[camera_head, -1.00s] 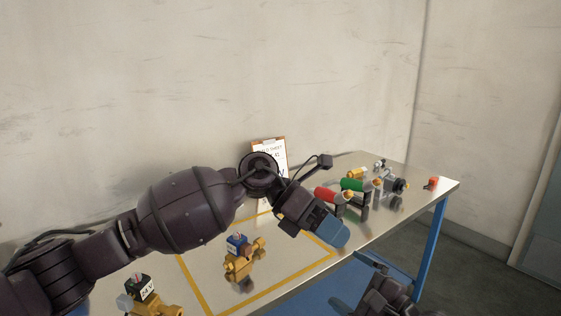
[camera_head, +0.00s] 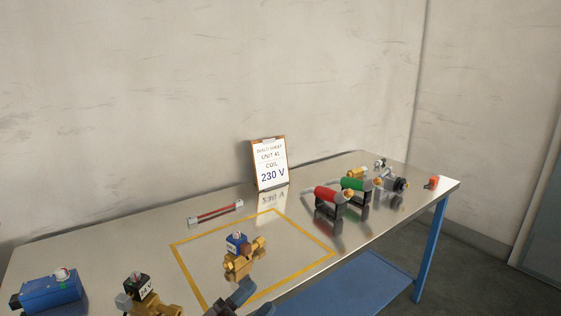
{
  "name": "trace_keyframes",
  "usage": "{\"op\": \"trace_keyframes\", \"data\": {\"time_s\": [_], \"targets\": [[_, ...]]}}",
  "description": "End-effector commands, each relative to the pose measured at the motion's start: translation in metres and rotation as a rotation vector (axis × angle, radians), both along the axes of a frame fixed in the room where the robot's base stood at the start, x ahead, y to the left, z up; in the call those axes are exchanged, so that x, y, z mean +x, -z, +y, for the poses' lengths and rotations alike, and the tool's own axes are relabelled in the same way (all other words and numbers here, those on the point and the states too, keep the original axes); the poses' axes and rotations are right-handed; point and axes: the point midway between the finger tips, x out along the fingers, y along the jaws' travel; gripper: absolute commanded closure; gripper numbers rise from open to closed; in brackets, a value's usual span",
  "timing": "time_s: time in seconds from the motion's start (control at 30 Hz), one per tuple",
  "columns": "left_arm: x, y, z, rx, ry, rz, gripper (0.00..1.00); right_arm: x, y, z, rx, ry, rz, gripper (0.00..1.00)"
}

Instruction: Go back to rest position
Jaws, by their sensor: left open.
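My left gripper (camera_head: 250,301) shows only in part at the bottom edge of the head view. Its dark fingers are open and apart, with nothing seen between them. It appears just below a brass valve (camera_head: 240,266) with a blue coil, which stands inside the yellow square outline on the table. The fingers look separate from that valve. The rest of the left arm is out of the frame. My right gripper is not in view.
The metal table (camera_head: 110,243) also bears a brass valve with a black coil (camera_head: 139,285), a blue device (camera_head: 50,293), a red bar (camera_head: 215,214), a "230 V" clipboard (camera_head: 269,163), a red-bodied tool (camera_head: 328,194), a green-bodied tool (camera_head: 355,185) and small parts. The wall is behind.

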Motion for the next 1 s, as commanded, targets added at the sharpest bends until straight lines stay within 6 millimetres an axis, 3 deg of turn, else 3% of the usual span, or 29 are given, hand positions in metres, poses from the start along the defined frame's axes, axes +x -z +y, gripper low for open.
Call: {"op": "trace_keyframes", "data": {"time_s": [0.03, 0.27, 0.47, 0.6, 0.8, 1.0], "targets": [[-0.005, 0.017, 0.015, -0.035, -0.05, 0.082, 0.51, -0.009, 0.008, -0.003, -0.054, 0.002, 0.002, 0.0], [-0.034, 0.09, 0.081, -0.183, -0.271, 0.436, 0.51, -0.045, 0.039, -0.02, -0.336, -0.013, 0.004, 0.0], [-0.087, 0.157, 0.141, -0.307, -0.471, 0.753, 0.51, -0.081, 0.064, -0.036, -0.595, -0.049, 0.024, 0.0], [-0.138, 0.2, 0.178, -0.389, -0.608, 0.969, 0.51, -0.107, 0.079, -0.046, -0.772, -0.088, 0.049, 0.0], [-0.203, 0.238, 0.213, -0.477, -0.753, 1.192, 0.51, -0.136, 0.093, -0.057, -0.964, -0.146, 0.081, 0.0], [-0.23, 0.25, 0.225, -0.511, -0.809, 1.276, 0.51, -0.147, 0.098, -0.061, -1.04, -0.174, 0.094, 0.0]]}}
